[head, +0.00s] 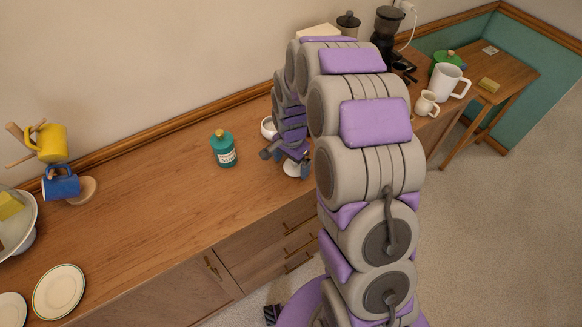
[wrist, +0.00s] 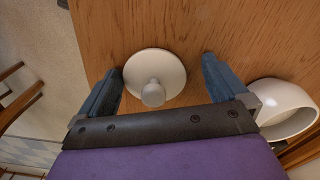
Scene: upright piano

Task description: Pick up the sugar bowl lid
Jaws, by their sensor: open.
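The sugar bowl lid (wrist: 156,72) is a white disc with a round knob. It lies on the wooden top, knob toward the wrist camera. In the wrist view it sits between the two fingers of my gripper (wrist: 160,85), which is open, with a gap on both sides. In the head view my gripper (head: 288,158) is low over the sideboard, and part of the lid (head: 292,170) shows beneath it. The white sugar bowl (wrist: 287,108) stands outside the right finger in the wrist view; in the head view it is partly hidden behind my arm (head: 268,128).
A teal bottle (head: 223,149) stands left of my gripper on the sideboard (head: 150,220). Mugs hang on a rack (head: 85,188) at the far left, near plates (head: 60,291). A white mug (head: 449,82) and creamer (head: 427,103) stand right of my arm. The sideboard's middle is clear.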

